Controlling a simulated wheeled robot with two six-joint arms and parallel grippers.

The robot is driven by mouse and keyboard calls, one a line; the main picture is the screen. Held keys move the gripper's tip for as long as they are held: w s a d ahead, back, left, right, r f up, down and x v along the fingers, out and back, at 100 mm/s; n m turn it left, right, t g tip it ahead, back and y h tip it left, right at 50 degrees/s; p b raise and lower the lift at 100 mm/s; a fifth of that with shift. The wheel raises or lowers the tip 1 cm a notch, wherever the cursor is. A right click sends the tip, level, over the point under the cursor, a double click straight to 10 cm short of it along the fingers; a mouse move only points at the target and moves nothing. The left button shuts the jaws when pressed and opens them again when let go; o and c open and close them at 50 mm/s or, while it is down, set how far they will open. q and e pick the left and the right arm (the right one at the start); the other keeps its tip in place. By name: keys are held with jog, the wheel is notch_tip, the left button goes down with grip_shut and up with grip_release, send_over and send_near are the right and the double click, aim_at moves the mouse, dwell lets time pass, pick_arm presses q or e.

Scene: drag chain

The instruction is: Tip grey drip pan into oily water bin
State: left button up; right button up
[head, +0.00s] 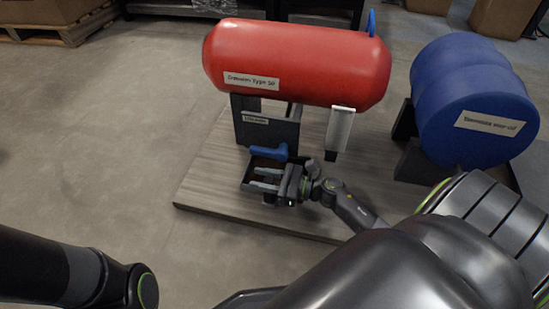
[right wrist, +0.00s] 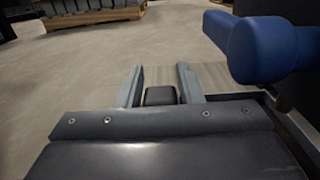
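A small dark grey pan (head: 246,183) sits on the wooden board, below a blue valve handle (head: 268,152). My right gripper (head: 266,180) is over this pan, its two light grey fingers apart. In the right wrist view my gripper (right wrist: 160,90) has a small dark block (right wrist: 160,95) between its fingers, with narrow gaps at its sides. I cannot tell whether this block is part of the pan. A dark open-topped box (head: 266,132) with a small label stands behind, under the red tank; its label is unreadable. My left gripper is out of view.
A red tank (head: 295,55) lies on stands above the board (head: 210,175). A blue drum (head: 470,100) lies at the right. The blue handle (right wrist: 260,45) shows close at the upper right in the right wrist view. The floor at the left is clear.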

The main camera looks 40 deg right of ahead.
grip_shut()
dwell(0.4)
